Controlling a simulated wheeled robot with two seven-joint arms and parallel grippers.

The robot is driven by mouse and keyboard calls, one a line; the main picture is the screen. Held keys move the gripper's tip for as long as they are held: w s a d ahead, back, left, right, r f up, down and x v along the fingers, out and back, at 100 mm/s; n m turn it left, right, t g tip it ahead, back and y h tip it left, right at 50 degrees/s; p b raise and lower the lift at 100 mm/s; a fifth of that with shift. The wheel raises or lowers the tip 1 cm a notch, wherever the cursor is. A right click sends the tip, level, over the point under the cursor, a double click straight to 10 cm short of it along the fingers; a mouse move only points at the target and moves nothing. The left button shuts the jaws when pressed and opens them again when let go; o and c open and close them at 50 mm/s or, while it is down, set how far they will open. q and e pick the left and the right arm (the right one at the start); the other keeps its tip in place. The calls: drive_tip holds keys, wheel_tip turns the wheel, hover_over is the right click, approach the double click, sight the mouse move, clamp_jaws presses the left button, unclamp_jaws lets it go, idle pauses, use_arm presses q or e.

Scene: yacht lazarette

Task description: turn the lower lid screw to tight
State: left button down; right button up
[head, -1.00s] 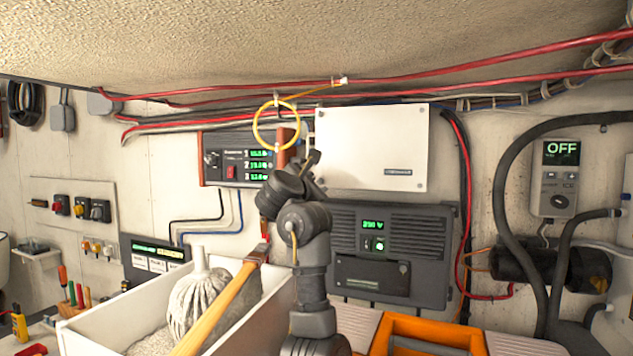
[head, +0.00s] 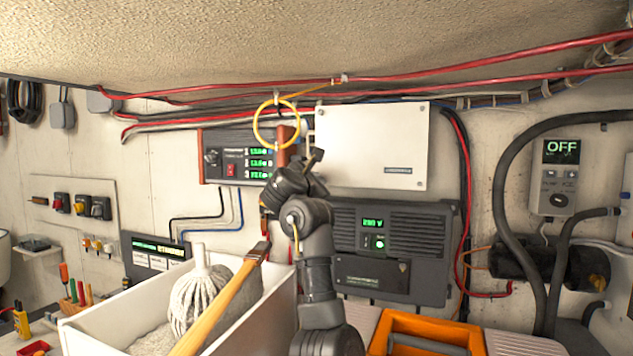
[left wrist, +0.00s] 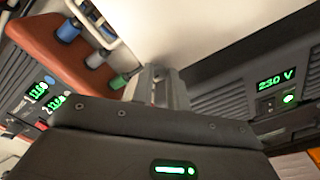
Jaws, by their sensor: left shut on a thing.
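The white lidded box (head: 372,145) is mounted on the wall, with small screws showing at its upper corners and lower right corner. My left gripper (head: 316,156) is at the lid's lower left edge. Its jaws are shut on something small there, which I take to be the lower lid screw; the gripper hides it. In the left wrist view, the gripper fingers (left wrist: 160,86) point at the pale lid (left wrist: 190,35), and the screw is not visible between them. I cannot read how tight the screw is. My right gripper is not in view.
A yellow cable loop (head: 277,124) hangs just left of the gripper. A grey unit (head: 425,225) reading 230 V sits below the box. A display panel (head: 225,158) is at left. A white bin (head: 275,292) with a mop (head: 195,300) and wooden handle stands below.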

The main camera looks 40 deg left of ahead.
use_arm(q)
drive_tip(key=shift+m, duration=0.3)
drive_tip(key=shift+f+m+b, duration=0.2)
drive_tip(key=shift+m+b, duration=3.2)
drive_tip(key=shift+m, duration=5.2)
drive_tip(key=c, duration=1.4)
unclamp_jaws()
drive_tip(key=shift+o, duration=0.2)
